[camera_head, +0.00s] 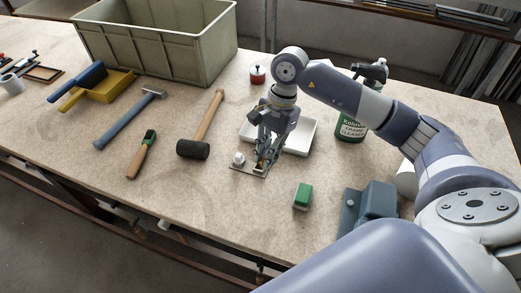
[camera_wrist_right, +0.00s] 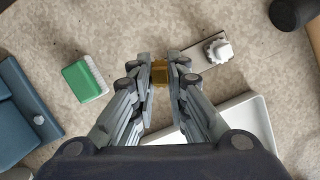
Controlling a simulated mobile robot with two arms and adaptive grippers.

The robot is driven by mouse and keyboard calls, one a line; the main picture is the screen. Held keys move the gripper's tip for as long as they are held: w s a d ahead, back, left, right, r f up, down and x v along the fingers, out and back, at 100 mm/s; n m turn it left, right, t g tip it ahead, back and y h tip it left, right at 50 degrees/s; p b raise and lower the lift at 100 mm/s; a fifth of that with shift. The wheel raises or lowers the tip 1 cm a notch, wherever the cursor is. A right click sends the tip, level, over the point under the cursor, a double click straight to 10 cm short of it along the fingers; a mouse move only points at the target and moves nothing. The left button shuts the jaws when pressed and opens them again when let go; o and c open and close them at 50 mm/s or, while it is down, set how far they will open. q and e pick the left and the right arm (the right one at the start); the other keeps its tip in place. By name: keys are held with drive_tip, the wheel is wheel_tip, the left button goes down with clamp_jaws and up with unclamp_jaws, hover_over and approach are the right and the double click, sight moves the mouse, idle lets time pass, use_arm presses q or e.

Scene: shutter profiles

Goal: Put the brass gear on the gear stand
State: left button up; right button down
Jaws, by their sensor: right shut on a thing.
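The gear stand is a small flat plate (camera_head: 236,167) on the table, and it also shows in the right wrist view (camera_wrist_right: 204,62). A white gear (camera_head: 238,159) sits on its far end from my gripper, clear in the right wrist view (camera_wrist_right: 219,51). My right gripper (camera_head: 263,165) points down over the other end of the plate. In the right wrist view my right gripper (camera_wrist_right: 160,70) is shut on the brass gear (camera_wrist_right: 160,77), which is partly hidden between the fingers. I cannot tell whether the gear touches the stand. My left gripper is not in view.
A white tray (camera_head: 302,139) lies just behind my gripper. A green block brush (camera_head: 302,196) and a blue-grey device (camera_head: 373,207) are to the front right. A mallet (camera_head: 194,149) lies left, a green bottle (camera_head: 351,128) stands right, and a large crate (camera_head: 150,52) stands at the back.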

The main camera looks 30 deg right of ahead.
drive_tip(key=w, duration=0.2)
drive_tip(key=shift+w+a+f+p, duration=0.1)
drive_tip(key=shift+w+a+p, duration=0.2)
drive_tip(key=shift+w, duration=0.1)
drive_tip(key=shift+f+p, duration=0.95)
drive_tip(key=shift+f, duration=0.55)
drive_tip(key=shift+d+f, duration=0.1)
drive_tip(key=shift+f, duration=0.3)
drive_tip(key=c, duration=1.6)
unclamp_jaws()
drive_tip(key=shift+b, duration=0.3)
drive_tip(key=shift+o, duration=0.2)
